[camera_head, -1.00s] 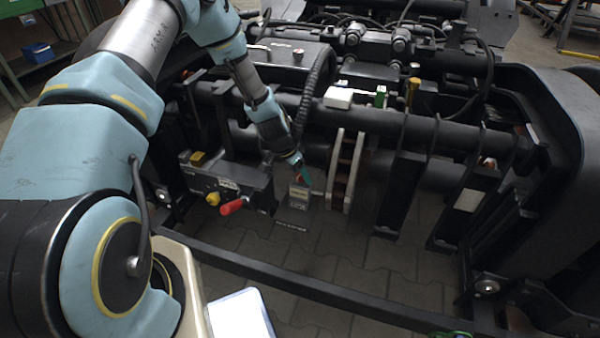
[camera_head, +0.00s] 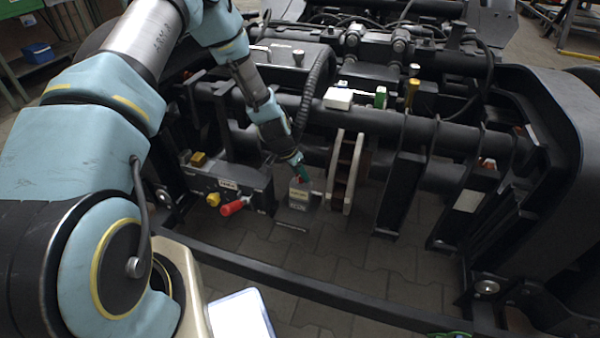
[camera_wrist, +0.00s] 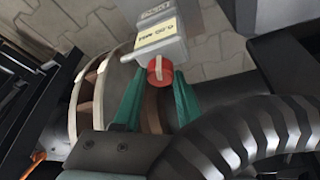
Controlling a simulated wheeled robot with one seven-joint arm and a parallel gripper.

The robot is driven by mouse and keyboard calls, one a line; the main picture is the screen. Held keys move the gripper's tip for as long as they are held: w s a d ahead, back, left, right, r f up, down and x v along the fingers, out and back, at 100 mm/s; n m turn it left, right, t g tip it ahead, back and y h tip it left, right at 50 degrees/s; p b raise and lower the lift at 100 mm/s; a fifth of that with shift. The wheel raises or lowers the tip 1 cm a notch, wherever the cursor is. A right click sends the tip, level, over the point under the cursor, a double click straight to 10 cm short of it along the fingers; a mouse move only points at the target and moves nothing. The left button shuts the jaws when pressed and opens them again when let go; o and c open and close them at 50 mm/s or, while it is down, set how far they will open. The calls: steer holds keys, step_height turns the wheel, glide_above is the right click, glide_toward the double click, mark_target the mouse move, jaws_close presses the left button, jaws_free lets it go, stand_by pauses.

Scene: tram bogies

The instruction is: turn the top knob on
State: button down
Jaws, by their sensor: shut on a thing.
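A red knob (camera_wrist: 158,70) with a pale bar across its face sits on the side of a grey box (camera_wrist: 160,36) with a yellow label in the wrist view. My gripper (camera_wrist: 159,84) has its two green fingers on either side of the knob, shut on it. In the head view my gripper (camera_head: 303,170) reaches down to the top of the same grey box (camera_head: 299,196), and the knob is mostly hidden there by the fingers. I cannot read which setting the knob points to.
A dark control box with a red handle (camera_head: 232,207) and a yellow knob (camera_head: 213,199) stands to the left. Curved pale plates (camera_head: 345,172) stand close on the right. A thick ribbed hose (camera_wrist: 262,140) runs close beside my gripper. Paved floor lies below.

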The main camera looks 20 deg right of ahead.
steer(key=shift+s+r+n+t+p, duration=0.15)
steer(key=shift+n+t+p, duration=0.25)
steer(key=shift+n, duration=0.6)
steer(key=shift+n+t+y, duration=0.3)
steer(key=shift+n, duration=0.7)
steer(key=shift+c, duration=2.2)
jaws_free()
steer(key=p+v, duration=0.2)
steer(key=v, duration=0.8)
steer(key=shift+a+r, duration=0.15)
steer(key=shift+r, duration=0.05)
